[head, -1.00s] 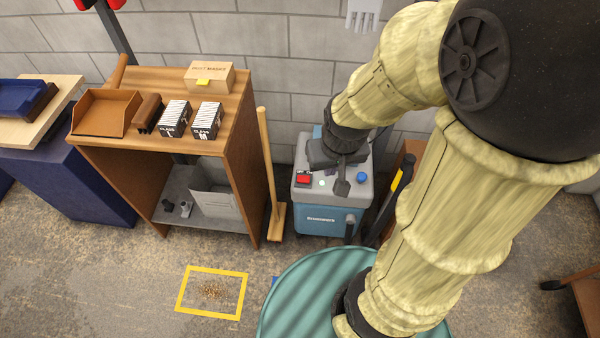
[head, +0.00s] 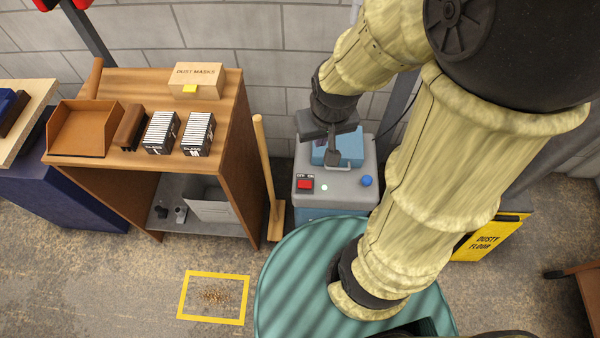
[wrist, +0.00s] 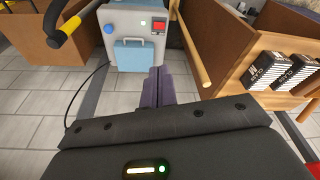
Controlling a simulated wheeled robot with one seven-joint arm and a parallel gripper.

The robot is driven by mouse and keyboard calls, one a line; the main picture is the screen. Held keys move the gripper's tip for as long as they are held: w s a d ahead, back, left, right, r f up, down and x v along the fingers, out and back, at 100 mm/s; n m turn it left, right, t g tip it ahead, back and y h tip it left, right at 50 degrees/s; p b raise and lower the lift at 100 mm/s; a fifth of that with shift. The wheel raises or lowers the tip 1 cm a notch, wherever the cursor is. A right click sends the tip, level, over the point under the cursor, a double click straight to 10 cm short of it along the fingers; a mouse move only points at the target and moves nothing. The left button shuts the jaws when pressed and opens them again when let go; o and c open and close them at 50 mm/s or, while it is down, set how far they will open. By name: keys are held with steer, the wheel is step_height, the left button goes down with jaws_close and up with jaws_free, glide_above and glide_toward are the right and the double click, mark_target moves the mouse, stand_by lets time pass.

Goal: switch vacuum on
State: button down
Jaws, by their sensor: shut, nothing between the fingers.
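The vacuum (head: 293,200) is a blue-teal box with a grey top, standing on the floor against the wall. Its top has a red switch (head: 305,184) under an OFF ON label, a small pale greenish-white light (head: 324,187) and a blue knob (head: 366,181). The switch also shows in the wrist view (wrist: 158,25); which way it is set I cannot tell. My gripper (head: 333,160) is shut and empty, over the back part of the vacuum's top, behind and right of the switch. Its fingers show in the wrist view (wrist: 158,88), apart from the switch.
A wooden cabinet (head: 230,130) stands left of the vacuum, holding a dust mask box (head: 196,84) and filter packs. A wooden-handled broom (head: 264,165) stands between them. A yellow frame (head: 213,321) surrounds debris on open floor.

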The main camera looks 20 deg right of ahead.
steer(key=shift+s, duration=0.15)
steer(key=w+f+n+g+b, duration=0.1)
steer(key=w+f+n+b, duration=0.4)
steer(key=f+n, duration=0.5)
steer(key=w+f+n+b, duration=0.5)
steer(key=f+n+b, duration=0.3)
steer(key=f+n, duration=0.3)
steer(key=w+f+n+g+b, duration=0.1)
steer(key=w+f+n+b, duration=0.4)
steer(key=f+n, duration=0.5)
steer(key=shift+f+n+g+b, duration=0.25)
steer(key=shift+n+g+b, duration=0.05)
steer(key=shift+n+b, duration=0.45)
steer(key=shift+w, duration=0.1)
steer(key=shift+d+f, duration=0.1)
